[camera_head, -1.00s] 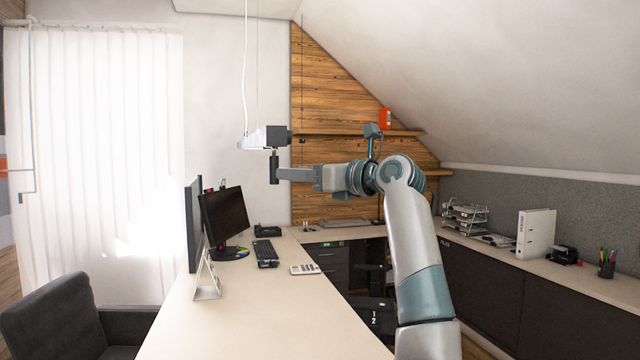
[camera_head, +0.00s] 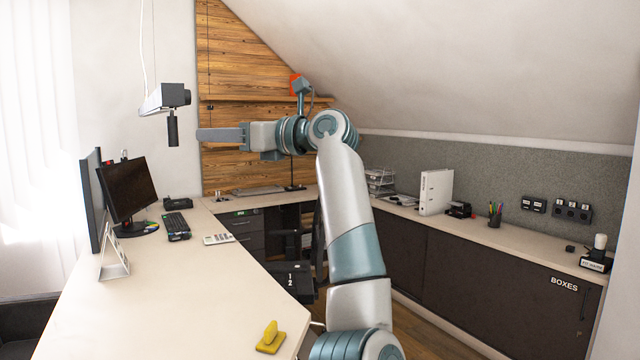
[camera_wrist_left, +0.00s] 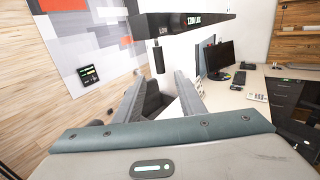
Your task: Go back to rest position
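The arm in the head view carries my left gripper (camera_head: 204,134), raised above the desk and pointing left, with its fingers seen side-on. In the left wrist view the two fingers (camera_wrist_left: 160,82) stand apart with nothing held between them. A black hanging handle (camera_head: 172,128) is just left of the fingertips in the head view, with a small gap. The handle also shows in the left wrist view (camera_wrist_left: 157,58), beyond the fingertips, under a long black bar (camera_wrist_left: 183,22). My right gripper is in neither view.
A low dark cabinet (camera_head: 470,280) lines the right wall. The air around the gripper looks clear, except for the hanging handle.

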